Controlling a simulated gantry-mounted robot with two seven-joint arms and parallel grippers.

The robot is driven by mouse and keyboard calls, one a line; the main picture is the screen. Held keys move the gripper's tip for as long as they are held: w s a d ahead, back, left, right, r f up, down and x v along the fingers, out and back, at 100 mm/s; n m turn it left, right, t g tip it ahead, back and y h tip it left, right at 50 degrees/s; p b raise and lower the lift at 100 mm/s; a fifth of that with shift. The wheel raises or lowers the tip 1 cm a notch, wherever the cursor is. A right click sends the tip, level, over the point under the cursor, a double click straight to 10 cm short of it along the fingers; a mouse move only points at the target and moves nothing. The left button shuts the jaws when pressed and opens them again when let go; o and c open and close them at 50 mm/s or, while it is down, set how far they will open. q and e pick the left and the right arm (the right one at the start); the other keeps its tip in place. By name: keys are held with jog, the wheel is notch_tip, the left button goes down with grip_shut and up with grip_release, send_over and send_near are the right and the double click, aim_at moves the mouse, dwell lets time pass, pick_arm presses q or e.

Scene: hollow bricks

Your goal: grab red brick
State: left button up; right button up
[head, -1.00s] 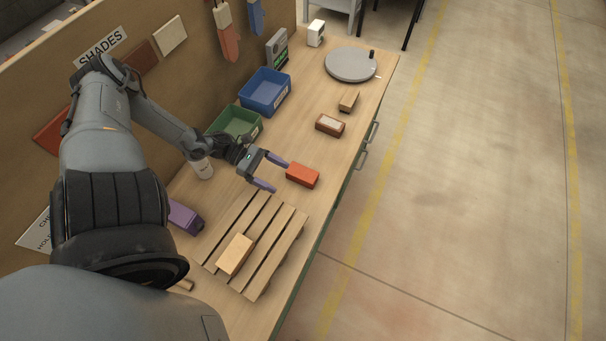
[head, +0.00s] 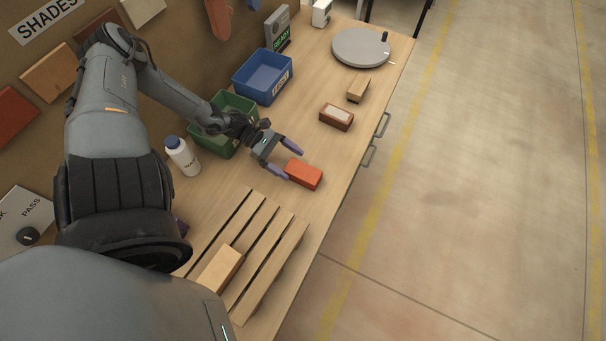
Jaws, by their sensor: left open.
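The red brick (head: 304,174) lies on the wooden bench, just above the slatted pallet in the head view. My left gripper (head: 290,164) is open, its two purple fingers pointing at the brick's left end. One fingertip is beside the brick's upper left and the other is close to its lower left corner. I cannot tell whether either touches it. My right gripper is not in view.
A wooden pallet (head: 268,233) with a tan brick (head: 220,268) stands in front. A white bottle (head: 183,157), green bin (head: 222,119) and blue bin (head: 262,76) stand along the board. A brown brick (head: 337,117) and grey turntable (head: 361,48) are farther back.

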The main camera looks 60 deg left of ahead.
aim_at(303, 171)
pick_arm(q)
jog(key=shift+b+x, duration=1)
jog(key=shift+x, duration=1.65)
jog(key=c, duration=1.4)
jog(key=shift+r, duration=0.1)
jog(key=shift+c, duration=0.3)
jog(key=shift+r, duration=0.1)
